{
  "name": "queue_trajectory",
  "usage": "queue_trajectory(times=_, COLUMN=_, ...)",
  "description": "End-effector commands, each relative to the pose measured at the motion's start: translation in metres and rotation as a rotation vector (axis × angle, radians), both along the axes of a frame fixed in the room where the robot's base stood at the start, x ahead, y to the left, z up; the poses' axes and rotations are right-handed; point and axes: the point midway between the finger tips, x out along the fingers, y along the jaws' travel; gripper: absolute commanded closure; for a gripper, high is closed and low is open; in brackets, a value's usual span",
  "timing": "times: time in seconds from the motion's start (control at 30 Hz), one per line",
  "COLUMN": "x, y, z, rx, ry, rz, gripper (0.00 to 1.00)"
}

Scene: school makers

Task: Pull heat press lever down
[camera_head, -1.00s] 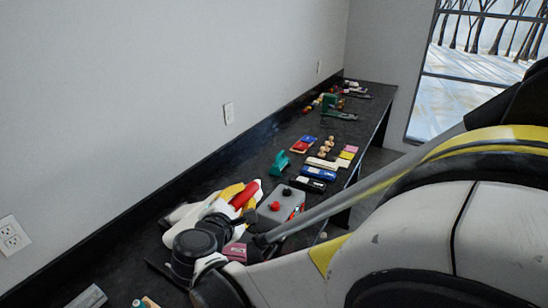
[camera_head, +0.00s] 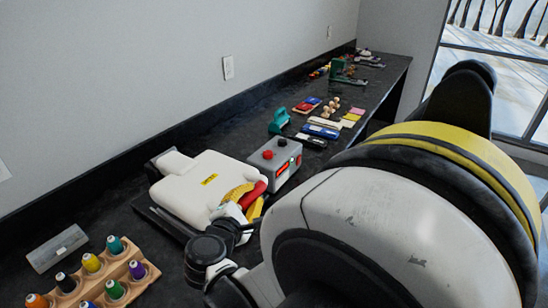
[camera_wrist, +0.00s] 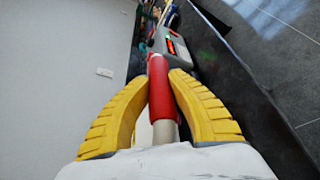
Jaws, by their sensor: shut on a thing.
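The heat press (camera_head: 200,190) is a white machine with a flat top and a yellow label, sitting on the dark counter. Its lever has a red grip (camera_head: 252,194) at the front right of the press. My gripper (camera_head: 240,200) has yellow fingers and is at the lever. In the wrist view my gripper (camera_wrist: 158,95) is shut around the red lever grip (camera_wrist: 159,88), with the pale lever shaft (camera_wrist: 165,131) below it. The wrist view hides most of the press behind the fingers.
A grey control box (camera_head: 275,160) with a red button and display stands just beyond the press. A wooden rack (camera_head: 95,283) of thread spools and a grey block (camera_head: 57,248) are at the near left. A teal tool (camera_head: 279,121) and several small items lie farther along the counter (camera_head: 120,215).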

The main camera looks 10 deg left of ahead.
Motion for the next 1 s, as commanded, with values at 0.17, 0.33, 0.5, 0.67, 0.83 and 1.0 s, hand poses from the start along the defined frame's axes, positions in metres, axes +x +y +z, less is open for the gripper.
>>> queue_trajectory(times=0.17, x=0.0008, y=0.0019, z=-0.0090, rx=0.000, ry=-0.001, rz=0.005, gripper=1.00)
queue_trajectory(times=0.33, x=0.0002, y=0.0019, z=-0.0110, rx=0.002, ry=0.002, rz=0.004, gripper=1.00)
queue_trajectory(times=0.5, x=-0.0002, y=0.0019, z=-0.0118, rx=0.002, ry=0.003, rz=0.005, gripper=1.00)
queue_trajectory(times=0.67, x=-0.0001, y=0.0019, z=-0.0113, rx=0.001, ry=0.001, rz=0.005, gripper=0.55)
queue_trajectory(times=0.83, x=0.0000, y=0.0016, z=-0.0101, rx=0.000, ry=-0.001, rz=0.004, gripper=0.55)
queue_trajectory(times=1.0, x=-0.0055, y=0.0026, z=-0.0082, rx=-0.001, ry=-0.002, rz=0.006, gripper=0.55)
